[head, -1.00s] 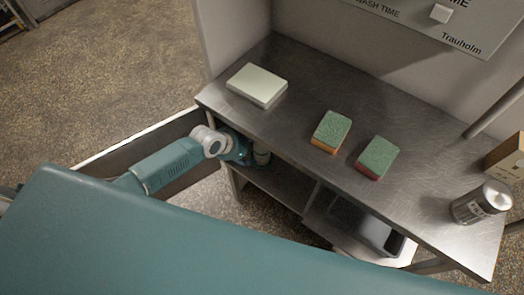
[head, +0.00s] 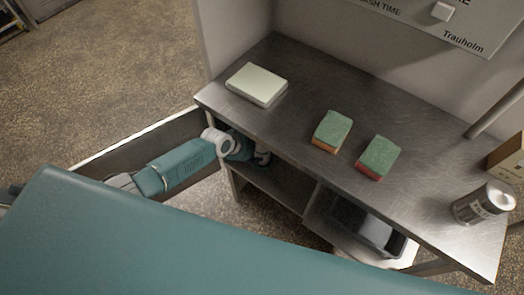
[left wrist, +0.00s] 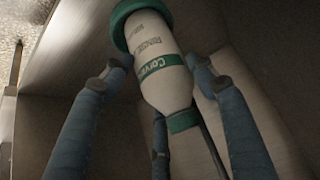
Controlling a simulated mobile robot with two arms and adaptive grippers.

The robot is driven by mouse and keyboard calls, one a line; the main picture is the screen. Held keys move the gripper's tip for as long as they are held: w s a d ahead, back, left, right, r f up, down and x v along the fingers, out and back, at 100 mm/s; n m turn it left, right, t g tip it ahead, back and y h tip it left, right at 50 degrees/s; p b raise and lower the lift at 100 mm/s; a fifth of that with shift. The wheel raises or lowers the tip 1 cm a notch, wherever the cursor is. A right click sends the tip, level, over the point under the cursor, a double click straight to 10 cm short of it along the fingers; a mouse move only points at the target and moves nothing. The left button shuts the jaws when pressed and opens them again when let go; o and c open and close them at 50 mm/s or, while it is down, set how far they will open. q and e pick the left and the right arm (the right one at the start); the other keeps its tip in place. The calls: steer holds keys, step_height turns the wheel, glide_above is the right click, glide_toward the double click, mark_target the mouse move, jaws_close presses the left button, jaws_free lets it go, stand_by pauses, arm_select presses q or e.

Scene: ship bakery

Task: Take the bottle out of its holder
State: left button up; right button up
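In the left wrist view a white bottle (left wrist: 166,80) with green bands and printed lettering stands out in the middle, tilted in the picture. A green ring (left wrist: 130,14) surrounds its upper end in the picture; I cannot tell whether that is the holder or a cap. My left gripper (left wrist: 158,66) has its blue fingers spread on both sides of the bottle, and a third finger shows below it. The fingers look open, with the tips close beside the bottle. In the head view my left gripper (head: 261,157) reaches under the steel counter, mostly hidden. My right gripper is out of view.
The steel counter (head: 290,110) carries a pale block (head: 257,84), two green-topped sponges (head: 332,131) (head: 378,157) and a metal can (head: 484,203). A grey bin (head: 350,215) sits on the shelf below. The counter edge and side panels close in around my left arm.

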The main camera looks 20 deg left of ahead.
arm_select(q)
steer(key=shift+w+r, duration=0.2)
steer(key=shift+r, duration=0.05)
steer(key=shift+c, duration=0.8)
steer(key=shift+r, duration=0.1)
